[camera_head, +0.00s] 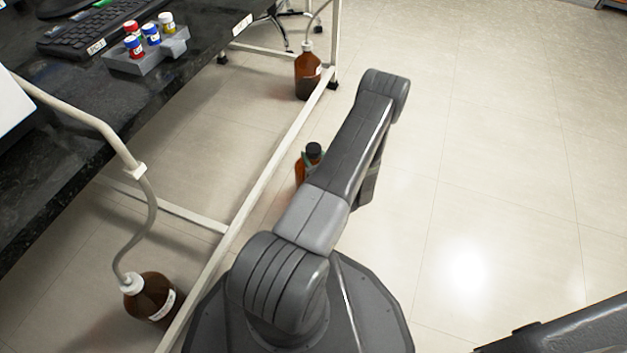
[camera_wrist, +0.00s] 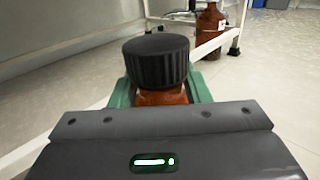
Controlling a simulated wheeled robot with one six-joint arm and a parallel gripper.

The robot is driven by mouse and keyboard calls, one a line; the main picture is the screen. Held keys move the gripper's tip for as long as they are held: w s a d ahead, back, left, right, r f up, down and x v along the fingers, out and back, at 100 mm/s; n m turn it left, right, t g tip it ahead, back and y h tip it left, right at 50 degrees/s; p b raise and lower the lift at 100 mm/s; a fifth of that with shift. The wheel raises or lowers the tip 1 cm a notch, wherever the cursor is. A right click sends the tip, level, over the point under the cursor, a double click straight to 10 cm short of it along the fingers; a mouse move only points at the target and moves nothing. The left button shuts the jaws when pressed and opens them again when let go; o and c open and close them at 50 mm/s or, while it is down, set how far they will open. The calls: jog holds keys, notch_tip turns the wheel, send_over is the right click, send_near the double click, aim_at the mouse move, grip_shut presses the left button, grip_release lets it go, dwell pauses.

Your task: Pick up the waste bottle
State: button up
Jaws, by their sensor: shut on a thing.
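The waste bottle is amber with a black cap. In the head view its cap (camera_head: 313,150) and part of its amber side (camera_head: 301,171) show beside my forearm, to the right of the white table frame. In the wrist view the ribbed black cap (camera_wrist: 156,62) stands upright in front of my gripper (camera_wrist: 160,93). Green fingers lie on both sides of the amber neck, just below the cap, and are shut on it. The bottle's lower part is hidden, so I cannot tell whether it touches the floor.
A tubed amber bottle (camera_head: 307,76) stands by the far table leg, also in the wrist view (camera_wrist: 209,31). Another brown bottle (camera_head: 150,298) with a tube is at lower left. The white frame rail (camera_head: 271,165) runs close by. Floor (camera_head: 500,180) at right is clear.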

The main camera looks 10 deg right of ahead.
jog(key=shift+f, duration=0.1)
grip_shut()
